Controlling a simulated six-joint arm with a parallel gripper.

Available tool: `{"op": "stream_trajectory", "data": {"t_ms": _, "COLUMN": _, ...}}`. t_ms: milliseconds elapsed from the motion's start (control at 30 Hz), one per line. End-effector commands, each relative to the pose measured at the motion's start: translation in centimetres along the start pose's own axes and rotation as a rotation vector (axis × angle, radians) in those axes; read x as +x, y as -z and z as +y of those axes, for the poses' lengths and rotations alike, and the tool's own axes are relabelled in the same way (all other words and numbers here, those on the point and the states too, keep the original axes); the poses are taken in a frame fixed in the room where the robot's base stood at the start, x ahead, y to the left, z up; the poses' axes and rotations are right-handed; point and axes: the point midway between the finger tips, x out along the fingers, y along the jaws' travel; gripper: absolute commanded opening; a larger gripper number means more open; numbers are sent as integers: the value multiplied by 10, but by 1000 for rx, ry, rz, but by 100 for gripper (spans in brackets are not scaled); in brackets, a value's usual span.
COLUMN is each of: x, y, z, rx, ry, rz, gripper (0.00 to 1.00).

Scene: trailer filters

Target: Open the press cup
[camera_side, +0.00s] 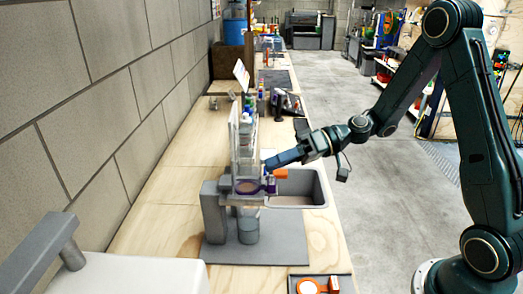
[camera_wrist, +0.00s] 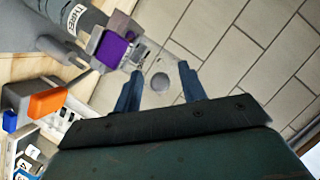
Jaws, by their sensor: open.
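The press stands on a grey mat on the wooden bench in the side view, with a grey column (camera_side: 212,212) at its left. In the wrist view my gripper (camera_wrist: 159,71) is open, and a clear plate with a round hole shows between the fingertips. A purple block (camera_wrist: 112,49) is just left of the fingers. Whether the fingers touch anything, I cannot tell.
An orange block (camera_side: 281,174) is just under my gripper; it also shows in the wrist view (camera_wrist: 47,103). A grey sink (camera_side: 307,190) lies right of the press. Clear upright panels and bottles (camera_side: 246,125) stand behind. A dark tray (camera_side: 320,284) is in front.

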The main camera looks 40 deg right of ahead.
Motion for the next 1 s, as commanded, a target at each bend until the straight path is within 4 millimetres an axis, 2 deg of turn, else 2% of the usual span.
{"op": "stream_trajectory", "data": {"t_ms": 333, "x": 2, "y": 0, "z": 0, "rx": 1, "ry": 0, "rz": 0, "gripper": 39}}
{"op": "stream_trajectory", "data": {"t_ms": 533, "x": 2, "y": 0, "z": 0, "rx": 1, "ry": 0, "rz": 0, "gripper": 0}}
{"op": "stream_trajectory", "data": {"t_ms": 1000, "x": 2, "y": 3, "z": -3, "rx": 5, "ry": -15, "rz": -16, "gripper": 0}}
